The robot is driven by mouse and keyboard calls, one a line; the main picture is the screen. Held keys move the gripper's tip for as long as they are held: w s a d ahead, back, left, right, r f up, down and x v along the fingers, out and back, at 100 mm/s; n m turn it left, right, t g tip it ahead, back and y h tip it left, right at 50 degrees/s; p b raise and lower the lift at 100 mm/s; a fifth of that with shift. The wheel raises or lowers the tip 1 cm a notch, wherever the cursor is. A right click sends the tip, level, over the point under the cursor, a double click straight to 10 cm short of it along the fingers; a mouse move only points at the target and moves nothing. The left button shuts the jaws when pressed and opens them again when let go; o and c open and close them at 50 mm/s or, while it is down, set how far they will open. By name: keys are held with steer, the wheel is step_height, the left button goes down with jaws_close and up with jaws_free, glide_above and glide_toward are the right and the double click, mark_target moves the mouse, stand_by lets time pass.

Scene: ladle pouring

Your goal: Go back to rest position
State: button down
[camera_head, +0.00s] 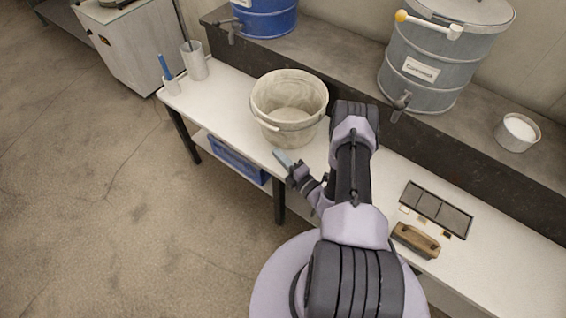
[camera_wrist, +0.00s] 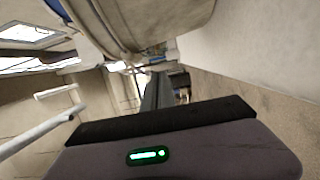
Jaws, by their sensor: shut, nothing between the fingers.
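My gripper (camera_head: 284,160) is at the front edge of the white bench, just in front of the white bucket. Its fingers look closed together and nothing shows between them. In the wrist view the shut fingers (camera_wrist: 155,92) point away from the camera, beyond the dark gripper body with a green light. My arm is bent over the bench and covers part of it. The white bucket (camera_head: 290,100) stands upright on the bench. No ladle can be made out for certain in either view.
The bench (camera_head: 227,103) also bears a holder (camera_head: 195,62) with a rod, a small cup (camera_head: 171,87), a dark tray (camera_head: 436,209) and a brown-handled brush (camera_head: 416,240). A grey drum (camera_head: 437,62), a blue drum (camera_head: 264,16) and a pot (camera_head: 517,133) stand on the shelf behind.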

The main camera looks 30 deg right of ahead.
steer(key=s, duration=0.4)
steer(key=w+a+r+n+g+y, duration=0.2)
steer(key=w+a+r+n+y, duration=0.1)
steer(key=a+r+n+y, duration=0.4)
steer(key=w+a+r+n+g+y, duration=0.25)
steer(key=r+n, duration=0.35)
steer(key=r, duration=0.4)
steer(key=s+a+r+n+g+y, duration=0.4)
steer(key=s+a+r+n+g, duration=0.2)
steer(key=a+r+n+g, duration=0.45)
steer(key=s+a+r+n+g+h, duration=0.1)
steer(key=s+a+r+n+h, duration=0.1)
steer(key=s+r+n+h, duration=0.35)
steer(key=s+a+r+n+g+h, duration=0.1)
steer(key=s+a+r+n+h, duration=0.2)
steer(key=s+n, duration=0.6)
steer(key=s+d+r+n+t+h, duration=0.2)
steer(key=d+r+n+t+h, duration=0.2)
steer(key=n, duration=0.6)
steer(key=shift+s+d+r+n+t+h+p, duration=0.3)
steer(key=shift+s+r+t+h+p, duration=0.1)
steer(key=shift+r, duration=0.1)
